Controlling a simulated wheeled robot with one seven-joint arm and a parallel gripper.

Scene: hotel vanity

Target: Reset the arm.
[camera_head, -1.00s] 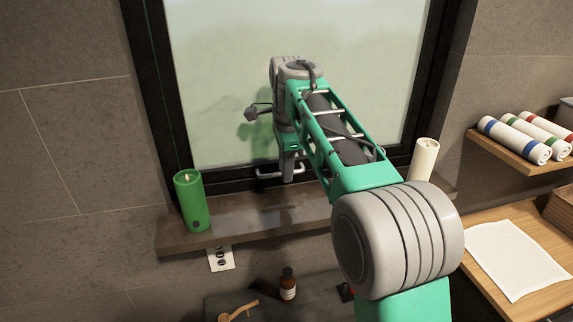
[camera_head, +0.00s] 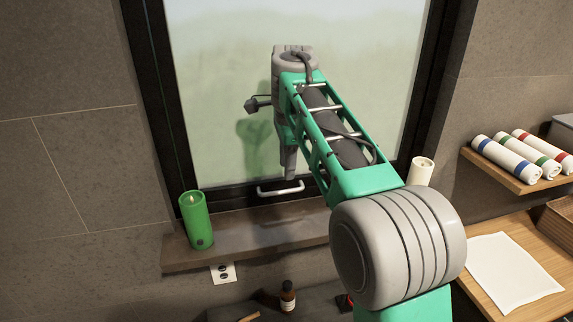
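My green and grey arm reaches up and forward from the lower right of the head view toward the window. My gripper (camera_head: 290,168) points down in front of the lower window pane, just above the metal window handle (camera_head: 281,188). Its fingers are small and seen nearly edge-on, so I cannot tell whether they are open or shut. I see nothing hanging from it.
A green candle (camera_head: 196,222) stands on the left of the window sill (camera_head: 255,238); a white candle (camera_head: 421,172) stands on the right. Rolled towels (camera_head: 507,159) lie on the right shelf. A brown bottle (camera_head: 288,297) stands below the sill. The sill's middle is clear.

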